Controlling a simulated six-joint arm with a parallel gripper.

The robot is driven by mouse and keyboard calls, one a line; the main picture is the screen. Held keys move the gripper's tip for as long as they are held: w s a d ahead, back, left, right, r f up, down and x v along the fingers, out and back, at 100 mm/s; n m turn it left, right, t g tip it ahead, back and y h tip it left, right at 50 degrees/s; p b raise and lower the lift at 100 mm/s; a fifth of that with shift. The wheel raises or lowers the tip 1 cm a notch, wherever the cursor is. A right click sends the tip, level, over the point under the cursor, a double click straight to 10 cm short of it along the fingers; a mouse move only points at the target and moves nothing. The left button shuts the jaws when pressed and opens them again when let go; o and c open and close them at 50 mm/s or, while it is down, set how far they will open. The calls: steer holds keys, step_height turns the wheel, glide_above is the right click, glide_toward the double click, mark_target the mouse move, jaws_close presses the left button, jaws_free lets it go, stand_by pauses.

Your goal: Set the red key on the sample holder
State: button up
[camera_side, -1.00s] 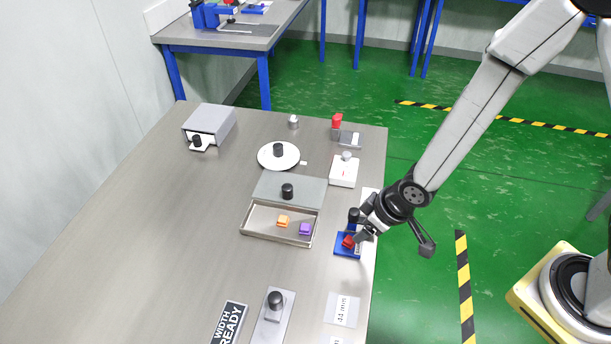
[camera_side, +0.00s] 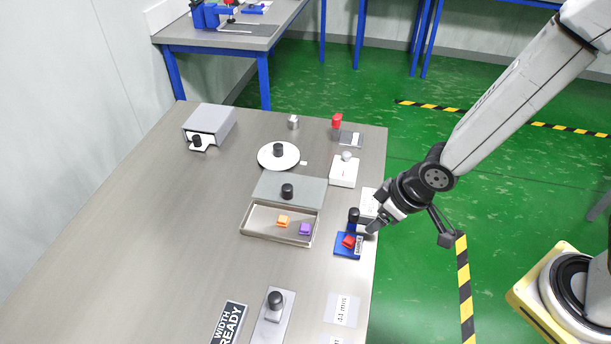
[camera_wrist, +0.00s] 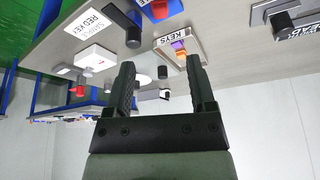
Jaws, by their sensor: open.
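The red key (camera_side: 349,241) sits on the blue sample holder (camera_side: 346,252) near the right edge of the table. It also shows at the top of the wrist view (camera_wrist: 160,9). A black-topped post (camera_side: 353,217) stands at the back of the holder. My gripper (camera_side: 370,228) is just right of and above the key, apart from it. In the wrist view, my gripper (camera_wrist: 160,66) has its two fingers spread with nothing between them. A white card reading "SAMPLE RED KEY" (camera_wrist: 89,27) lies beside the holder.
A tray (camera_side: 262,235) with an orange key (camera_side: 283,221) and a purple key (camera_side: 305,229) lies left of the holder. A white box (camera_side: 344,172), a white disc (camera_side: 270,162) and a grey box (camera_side: 209,123) stand farther back. The table's left side is clear.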

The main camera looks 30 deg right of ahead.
steer(key=shift+d, duration=0.1)
stand_by(0.3)
steer(key=s+d+r+m, duration=0.1)
steer(key=d+r+m, duration=0.1)
steer(key=d, duration=0.4)
steer(key=s+d+r+m+g+h, duration=0.1)
steer(key=d+r+m, duration=0.1)
steer(key=d+r, duration=0.2)
steer(key=shift+s+d+h, duration=0.3)
steer(key=shift+s+d, duration=0.1)
steer(key=shift+d, duration=0.7)
steer(key=shift+w, duration=0.1)
